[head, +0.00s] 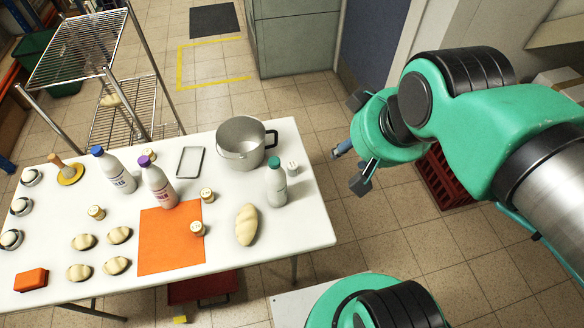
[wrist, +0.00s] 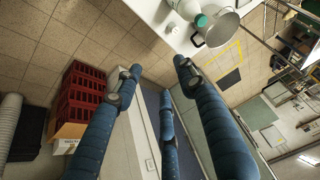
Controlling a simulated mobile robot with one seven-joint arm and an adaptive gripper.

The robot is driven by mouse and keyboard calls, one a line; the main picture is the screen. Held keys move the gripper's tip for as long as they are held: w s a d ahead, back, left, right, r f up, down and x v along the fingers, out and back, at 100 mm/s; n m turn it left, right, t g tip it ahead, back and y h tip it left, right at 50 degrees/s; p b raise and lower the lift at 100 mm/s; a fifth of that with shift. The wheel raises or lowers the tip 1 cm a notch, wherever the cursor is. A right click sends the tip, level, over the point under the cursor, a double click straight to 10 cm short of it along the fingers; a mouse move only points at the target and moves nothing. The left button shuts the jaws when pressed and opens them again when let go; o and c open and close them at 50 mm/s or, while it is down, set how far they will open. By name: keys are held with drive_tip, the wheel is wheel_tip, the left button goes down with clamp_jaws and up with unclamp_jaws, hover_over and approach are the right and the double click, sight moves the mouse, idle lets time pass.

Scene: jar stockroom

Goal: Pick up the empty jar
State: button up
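Several small jars stand on the white table (head: 310,225) in the head view. Three round ones with pale tops line its left edge: a back one (head: 31,177), a middle one (head: 21,206) and a front one (head: 11,240). I cannot tell which jar is empty. My gripper (head: 350,148) is off the table's right side, its fingers spread and empty. The spread fingers also show in the wrist view (wrist: 156,80).
A steel pot (head: 242,138), a green-capped bottle (head: 276,184) and a bread loaf (head: 246,225) occupy the table's right part. Purple-capped (head: 158,184) and blue-capped (head: 115,171) bottles stand behind the mat. A wire rack (head: 80,50) is behind; red crates (wrist: 82,100) are on the floor.

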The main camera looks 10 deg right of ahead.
drive_tip(key=o, duration=0.3)
drive_tip(key=shift+o, duration=0.2)
drive_tip(key=shift+w, duration=0.15)
drive_tip(key=w+a+f+n+g+p, duration=0.15)
drive_tip(key=w+f, duration=0.25)
drive_tip(key=w, duration=0.5)
drive_tip(key=w+a+f+n+g+p, duration=0.15)
drive_tip(key=w+f, duration=0.25)
drive_tip(key=w, duration=0.5)
drive_tip(key=w+a+f+n+g+p, duration=0.1)
drive_tip(key=w+f, duration=0.4)
drive_tip(key=f, duration=0.6)
drive_tip(key=w+a+f+n+g+p, duration=0.1)
drive_tip(key=w+f+n+p, duration=0.2)
drive_tip(key=f, duration=0.7)
drive_tip(key=shift+w+f+n+g, duration=0.3)
drive_tip(key=shift+w+f, duration=0.05)
drive_tip(key=shift+w, duration=0.7)
